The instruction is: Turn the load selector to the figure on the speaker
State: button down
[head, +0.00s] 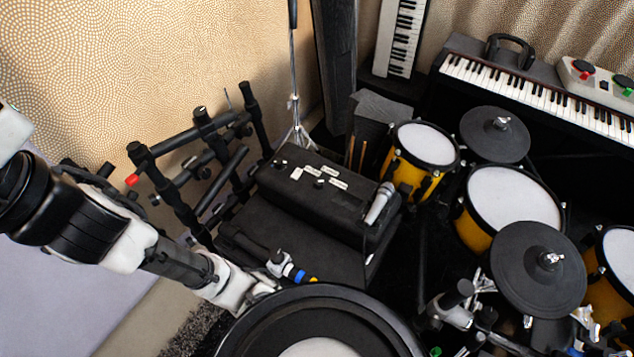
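A black box (290,205) with small dark knobs and several white labels on its top lies near the middle. One knob (319,184) sits among the labels. I cannot tell which knob is the load selector, and the label text is too small to read. The box rests on a larger black cabinet (300,255), which may be the speaker; no figure is readable on it. My arm reaches in from the left. My gripper (262,291) is at the arm's end, below and left of the box and apart from the knobs. Its fingers are too unclear to show their opening.
A silver microphone (379,204) lies at the box's right end. A black rack (205,150) stands left of the box. Yellow drums (425,145) and black cymbal pads (538,270) crowd the right. A round black-rimmed thing (235,340) fills the bottom middle, close to my gripper.

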aim_at(318, 184)
jog(key=j+z, duration=0.15)
jog(key=z, duration=0.25)
jog(key=j+z, duration=0.15)
jog(key=z, duration=0.3)
jog(key=k+j+z, duration=0.25)
jog(key=j, duration=0.15)
jog(key=k+j+z, duration=0.35)
jog(key=k+j, duration=0.9)
jog(key=j, duration=0.2)
jog(key=z, duration=0.05)
